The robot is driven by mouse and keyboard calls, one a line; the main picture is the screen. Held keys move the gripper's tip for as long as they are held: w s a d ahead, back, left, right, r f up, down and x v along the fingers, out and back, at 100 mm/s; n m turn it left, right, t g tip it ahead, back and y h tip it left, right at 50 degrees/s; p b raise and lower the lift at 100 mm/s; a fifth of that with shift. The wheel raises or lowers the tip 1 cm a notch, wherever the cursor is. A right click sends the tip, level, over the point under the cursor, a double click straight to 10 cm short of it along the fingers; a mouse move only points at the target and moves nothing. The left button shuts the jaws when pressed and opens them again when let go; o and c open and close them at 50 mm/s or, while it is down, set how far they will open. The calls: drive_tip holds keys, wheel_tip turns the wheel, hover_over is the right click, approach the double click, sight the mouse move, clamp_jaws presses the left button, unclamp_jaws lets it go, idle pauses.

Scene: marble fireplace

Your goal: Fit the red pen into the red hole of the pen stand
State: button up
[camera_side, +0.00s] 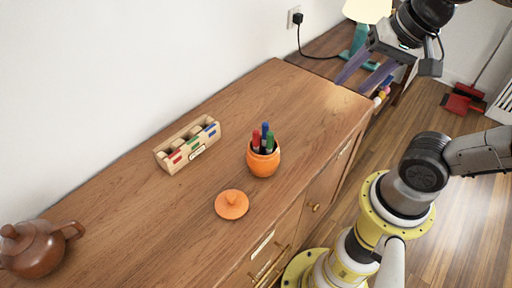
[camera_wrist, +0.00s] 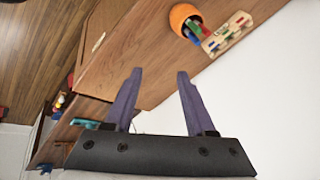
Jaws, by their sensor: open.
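The red pen (camera_side: 256,139) stands in an orange pot (camera_side: 263,163) on the wooden cabinet, together with a blue pen (camera_side: 264,133) and a green pen (camera_side: 270,141). The pen stand (camera_side: 188,145) is a light wooden block behind and left of the pot, with red, green and blue marks along its front. The red mark (camera_side: 176,157) is at its left end. My gripper (camera_side: 365,72) is open and empty, high at the upper right, well apart from the pot. In the wrist view, its fingers (camera_wrist: 158,75) are spread, with the pot (camera_wrist: 183,15) and pen stand (camera_wrist: 228,34) beyond them.
An orange lid (camera_side: 231,204) lies on the cabinet in front of the pot. A brown teapot (camera_side: 36,246) stands at the far left. A teal lamp (camera_side: 358,45) is at the back. The cabinet top (camera_side: 130,215) between teapot and lid is clear.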

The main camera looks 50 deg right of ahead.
drive_tip(key=w+a+r+m+g, duration=0.2)
drive_tip(key=w+r+m, duration=0.1)
drive_tip(key=w+m, duration=0.4)
drive_tip(key=m+g, duration=0.3)
drive_tip(key=m, duration=0.3)
hover_over(257, 130)
wheel_tip(257, 130, down, 5)
drive_tip(key=f, duration=0.5)
drive_tip(key=a+f, duration=0.1)
drive_tip(key=f, duration=0.2)
drive_tip(key=shift+w+f, duration=0.1)
drive_tip(key=shift+f, duration=0.15)
drive_tip(key=f, duration=0.3)
drive_tip(key=d+f, duration=0.1)
drive_tip(key=f, duration=0.1)
drive_tip(key=shift+f+n, duration=0.3)
drive_tip(key=shift+f, duration=0.25)
clamp_jaws()
